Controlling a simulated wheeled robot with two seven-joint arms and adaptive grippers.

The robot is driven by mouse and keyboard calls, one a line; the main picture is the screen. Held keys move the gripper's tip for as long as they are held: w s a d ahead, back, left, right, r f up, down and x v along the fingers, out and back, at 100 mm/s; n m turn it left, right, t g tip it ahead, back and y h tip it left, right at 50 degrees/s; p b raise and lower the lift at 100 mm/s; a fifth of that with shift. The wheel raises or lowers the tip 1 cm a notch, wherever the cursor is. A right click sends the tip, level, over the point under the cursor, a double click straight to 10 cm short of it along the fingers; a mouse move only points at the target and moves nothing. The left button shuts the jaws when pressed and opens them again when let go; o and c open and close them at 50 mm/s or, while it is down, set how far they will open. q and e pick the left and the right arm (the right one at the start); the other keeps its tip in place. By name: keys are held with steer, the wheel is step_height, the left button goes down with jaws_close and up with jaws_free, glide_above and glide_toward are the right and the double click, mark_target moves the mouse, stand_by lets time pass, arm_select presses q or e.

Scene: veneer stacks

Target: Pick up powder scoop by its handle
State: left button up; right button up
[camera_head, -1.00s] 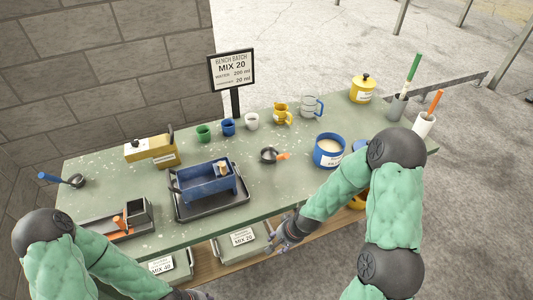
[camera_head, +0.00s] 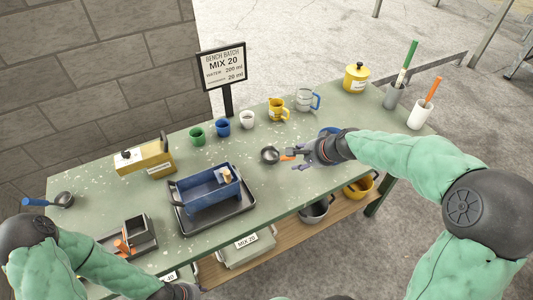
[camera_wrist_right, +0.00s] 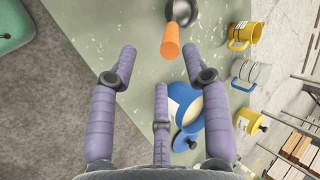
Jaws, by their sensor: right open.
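The powder scoop (camera_head: 269,155), with a dark round bowl and a short orange handle, lies on the green bench right of the blue box. Its handle points right, toward my right gripper (camera_head: 293,158). My right gripper is open and empty, with its fingers close to the handle end. In the right wrist view the orange handle (camera_wrist_right: 170,42) lies just beyond and between the spread fingertips of the gripper (camera_wrist_right: 159,55); I see no grip on it. My left gripper (camera_head: 178,292) is at the bottom edge, mostly cut off, its fingers unclear.
A blue pot (camera_wrist_right: 186,104) stands close to my right gripper, mostly hidden by my arm in the head view. The blue box (camera_head: 208,192) sits in a dark tray left of the scoop. Several cups and jugs line the back. A blue-handled ladle (camera_head: 62,199) lies far left.

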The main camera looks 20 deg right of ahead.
mark_target(286, 158)
steer(key=shift+w+r+b+x, duration=0.15)
steer(key=shift+b+x, duration=0.1)
steer(key=shift+x, duration=0.65)
steer(key=shift+w+r+b+x, duration=0.1)
steer(key=shift+b+x, duration=0.15)
steer(key=shift+x, duration=0.7)
steer(key=shift+w+b+x, duration=0.15)
steer(key=shift+b+x, duration=0.1)
steer(key=shift+x, duration=0.65)
steer(key=x, duration=0.1)
steer(key=b+x, duration=0.1)
steer(key=x, duration=0.1)
steer(key=d+x, duration=0.1)
steer(key=shift+w+a+f, duration=0.15)
steer(key=shift+w+f, duration=0.1)
steer(key=shift+w, duration=0.2)
arm_select(q)
steer(key=f, duration=0.2)
steer(key=shift+w+a+f, duration=0.1)
steer(key=shift+w+f, duration=0.1)
steer(key=shift+f, duration=0.15)
arm_select(e)
steer(key=shift+c, duration=0.3)
jaws_close()
